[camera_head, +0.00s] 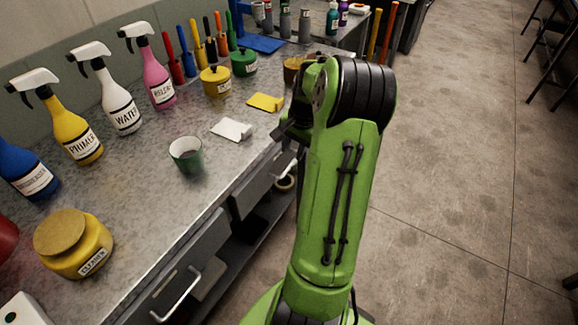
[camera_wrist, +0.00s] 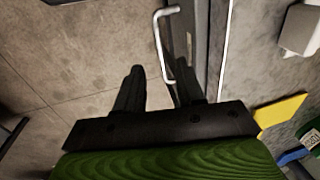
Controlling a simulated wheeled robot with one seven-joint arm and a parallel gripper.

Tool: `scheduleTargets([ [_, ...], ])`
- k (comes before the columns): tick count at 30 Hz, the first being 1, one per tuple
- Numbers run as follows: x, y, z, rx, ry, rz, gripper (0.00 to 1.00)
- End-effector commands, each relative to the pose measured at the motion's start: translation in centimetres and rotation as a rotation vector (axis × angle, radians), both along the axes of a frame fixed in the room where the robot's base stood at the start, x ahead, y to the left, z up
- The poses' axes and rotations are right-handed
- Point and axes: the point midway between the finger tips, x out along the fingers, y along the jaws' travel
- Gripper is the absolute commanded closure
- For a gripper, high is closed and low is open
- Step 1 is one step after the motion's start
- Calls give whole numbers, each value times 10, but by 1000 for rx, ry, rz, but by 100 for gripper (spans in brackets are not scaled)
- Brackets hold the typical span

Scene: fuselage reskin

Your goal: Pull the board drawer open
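In the wrist view my gripper (camera_wrist: 158,76) has its two dark fingers spread apart with a gap between them. A silver bar handle (camera_wrist: 158,42) on a dark drawer front (camera_wrist: 187,42) lies just ahead, its near end close to the right finger. I cannot tell whether they touch. In the head view, a grey drawer (camera_head: 262,186) under the bench has a handle (camera_head: 286,170) beside my arm, which hides part of it. A nearer drawer (camera_head: 170,268) has a silver handle (camera_head: 178,294). No label shows which is the board drawer.
The bench top (camera_head: 150,205) holds a green cup (camera_head: 186,154), a white cloth (camera_head: 232,129), a yellow cloth (camera_head: 266,102), a yellow cleaner jar (camera_head: 73,243) and several spray bottles. The floor (camera_head: 450,190) to the right is clear.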

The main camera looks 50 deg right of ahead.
Motion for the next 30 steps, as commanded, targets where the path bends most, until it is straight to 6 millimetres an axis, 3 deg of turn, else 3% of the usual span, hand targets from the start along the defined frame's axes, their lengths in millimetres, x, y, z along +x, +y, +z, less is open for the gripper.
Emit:
scheduleTargets([
  [3, 6, 2, -34, 4, 1, 3, 62],
  [9, 12, 2, -66, 2, 1, 1, 62],
  [19, 14, 2, -71, 0, 0, 2, 62],
  [27, 14, 2, -70, 0, 0, 2, 100],
  [30, 14, 2, -70, 0, 0, 2, 100],
])
